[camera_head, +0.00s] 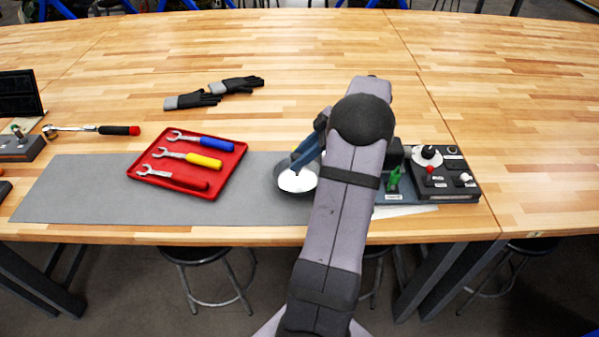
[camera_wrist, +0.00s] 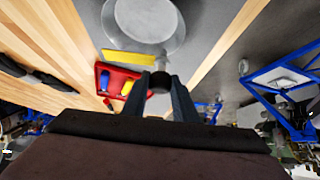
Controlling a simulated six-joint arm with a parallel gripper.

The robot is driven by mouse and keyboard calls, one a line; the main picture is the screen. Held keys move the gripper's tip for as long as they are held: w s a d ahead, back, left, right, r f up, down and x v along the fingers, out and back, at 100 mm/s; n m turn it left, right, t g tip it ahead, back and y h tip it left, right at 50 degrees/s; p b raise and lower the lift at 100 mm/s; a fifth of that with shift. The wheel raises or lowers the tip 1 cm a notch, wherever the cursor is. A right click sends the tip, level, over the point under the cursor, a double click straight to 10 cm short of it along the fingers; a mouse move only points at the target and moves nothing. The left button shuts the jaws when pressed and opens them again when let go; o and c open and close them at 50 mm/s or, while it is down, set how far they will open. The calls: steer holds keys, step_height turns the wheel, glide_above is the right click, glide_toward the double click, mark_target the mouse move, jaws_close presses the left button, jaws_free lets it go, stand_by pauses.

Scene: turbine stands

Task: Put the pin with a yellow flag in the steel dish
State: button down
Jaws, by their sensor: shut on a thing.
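My gripper (camera_wrist: 172,95) is shut on the pin (camera_wrist: 160,68), seen in the wrist view. The pin's yellow flag (camera_wrist: 128,58) sticks out to the left. The round steel dish (camera_wrist: 120,28) lies beyond the fingertips in that view. In the head view the steel dish (camera_head: 283,185) stands on the grey mat, partly covered by my gripper (camera_head: 300,163) and arm. The blue fingers reach down over the dish there. I cannot make out the pin or its flag in the head view. Whether the pin touches the dish is unclear.
A red tray (camera_head: 150,179) with several wrenches lies left of the dish on the grey mat (camera_head: 80,190). A dark control box (camera_head: 447,190) and a green piece (camera_head: 393,178) are right of my arm. Black gloves (camera_head: 215,93) lie behind. A ratchet (camera_head: 90,130) lies far left.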

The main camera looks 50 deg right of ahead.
steer(key=shift+f+p, duration=1.1)
steer(key=shift+f, duration=2.1)
steer(key=shift+f, duration=0.1)
steer(key=c, duration=1.4)
jaws_free()
steer(key=shift+c, duration=0.2)
steer(key=shift+r, duration=0.2)
steer(key=shift+s+d+r+b, duration=0.1)
steer(key=shift+s+d+b, duration=0.1)
steer(key=shift+d+b, duration=0.1)
steer(key=b+v, duration=0.4)
steer(key=v, duration=0.7)
steer(key=shift+r, duration=0.2)
steer(key=shift+a, duration=0.1)
